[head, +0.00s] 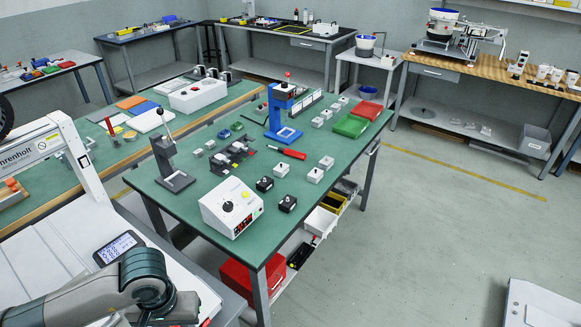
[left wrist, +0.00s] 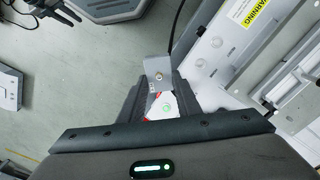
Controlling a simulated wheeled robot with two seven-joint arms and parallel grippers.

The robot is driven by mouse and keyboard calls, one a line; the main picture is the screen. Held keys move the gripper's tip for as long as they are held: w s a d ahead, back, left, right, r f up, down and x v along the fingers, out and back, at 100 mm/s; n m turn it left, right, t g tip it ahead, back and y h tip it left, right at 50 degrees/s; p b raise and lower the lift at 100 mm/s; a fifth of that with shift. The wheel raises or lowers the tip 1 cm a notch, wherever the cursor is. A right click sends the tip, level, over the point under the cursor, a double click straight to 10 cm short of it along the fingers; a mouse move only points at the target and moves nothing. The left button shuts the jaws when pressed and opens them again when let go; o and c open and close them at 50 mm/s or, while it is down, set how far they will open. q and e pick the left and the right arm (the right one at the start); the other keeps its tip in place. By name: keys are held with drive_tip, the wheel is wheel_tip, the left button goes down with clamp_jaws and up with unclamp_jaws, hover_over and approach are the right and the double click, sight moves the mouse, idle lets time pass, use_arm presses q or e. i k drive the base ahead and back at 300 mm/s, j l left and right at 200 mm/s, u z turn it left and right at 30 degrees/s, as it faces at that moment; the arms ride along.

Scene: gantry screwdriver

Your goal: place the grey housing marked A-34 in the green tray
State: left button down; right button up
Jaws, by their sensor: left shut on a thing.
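The green tray (head: 351,125) lies at the far right end of the green-topped table in the head view and looks empty. Several small light-grey housings stand on that table, some in a row (head: 318,121) near the tray and others nearer (head: 315,175). Their markings are too small to read, so I cannot tell which is A-34. In the left wrist view my left gripper (left wrist: 160,105) is shut on a grey piece (left wrist: 158,72) with a small brass-coloured dot. I cannot tell whether it is a housing. My right gripper is not in view.
A red tray (head: 368,109) lies beyond the green one. A blue press (head: 280,112), a dark lever stand (head: 171,165), a white control box (head: 231,206) and two black housings (head: 287,203) stand on the table. The floor on the right is largely clear.

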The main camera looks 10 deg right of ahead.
sight(351, 128)
drive_tip(key=i+l, duration=0.2)
drive_tip(key=l, duration=0.15)
drive_tip(key=i+l, duration=0.2)
drive_tip(key=l, duration=0.15)
drive_tip(key=i+l, duration=0.15)
drive_tip(key=l, duration=0.2)
drive_tip(key=i+l, duration=0.2)
drive_tip(key=l, duration=0.15)
drive_tip(key=i+l, duration=1.25)
drive_tip(key=i, duration=0.25)
drive_tip(key=l+z, duration=0.05)
